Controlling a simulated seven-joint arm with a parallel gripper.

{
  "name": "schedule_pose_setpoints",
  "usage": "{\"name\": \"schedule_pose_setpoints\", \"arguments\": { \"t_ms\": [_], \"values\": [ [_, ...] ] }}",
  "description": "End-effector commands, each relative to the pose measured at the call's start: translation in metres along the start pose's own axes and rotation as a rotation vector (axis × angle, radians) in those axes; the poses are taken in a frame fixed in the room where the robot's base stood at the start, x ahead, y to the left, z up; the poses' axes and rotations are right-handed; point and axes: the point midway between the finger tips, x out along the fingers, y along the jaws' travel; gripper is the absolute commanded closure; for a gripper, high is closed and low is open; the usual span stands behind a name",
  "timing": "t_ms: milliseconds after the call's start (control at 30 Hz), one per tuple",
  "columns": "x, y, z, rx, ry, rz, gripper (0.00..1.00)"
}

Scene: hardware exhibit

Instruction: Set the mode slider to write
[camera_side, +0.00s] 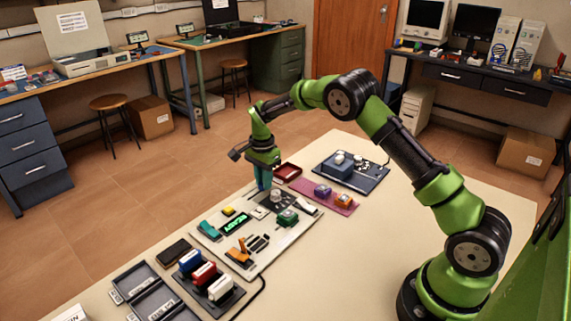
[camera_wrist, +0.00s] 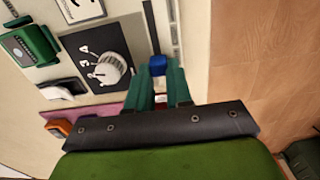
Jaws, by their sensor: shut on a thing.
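The mode slider's blue knob (camera_wrist: 157,66) shows in the wrist view between the teal fingers of my gripper (camera_wrist: 159,74), which is shut on it. The slider's dark slot (camera_wrist: 151,25) runs from the knob to the top edge of the picture. Its part below the knob is hidden by my fingers. Small marks stand on a grey strip (camera_wrist: 175,22) right of the slot, too small to read. In the side view my gripper (camera_side: 263,185) points down at the far edge of the light panel (camera_side: 213,248), and its fingers cover the knob.
A white rotary dial (camera_wrist: 108,72) on a dark plate sits left of the slider. A green block (camera_wrist: 30,46) and a rocker switch (camera_wrist: 62,90) are farther left. Bare floor lies right in the wrist view.

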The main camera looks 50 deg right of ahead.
Motion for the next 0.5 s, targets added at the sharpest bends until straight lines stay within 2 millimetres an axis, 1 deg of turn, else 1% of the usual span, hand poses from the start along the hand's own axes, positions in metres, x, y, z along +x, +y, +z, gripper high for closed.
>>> {"name": "schedule_pose_setpoints", "arguments": {
  "t_ms": [33,167,200,267,300,367,500],
  "values": [
    [-0.0006,0.0001,-0.0041,0.003,0.005,-0.001,1.0],
    [-0.0007,0.0001,-0.0052,0.004,0.007,-0.002,1.0],
    [-0.0008,0.0001,-0.0055,0.004,0.008,-0.002,0.78],
    [-0.0008,0.0002,-0.0057,0.004,0.008,-0.002,0.69],
    [-0.0007,0.0002,-0.0054,0.004,0.008,-0.002,0.63],
    [-0.0007,0.0001,-0.0048,0.004,0.007,-0.002,0.54],
    [-0.0005,0.0,-0.0038,0.002,0.006,-0.001,0.53]
  ]
}}
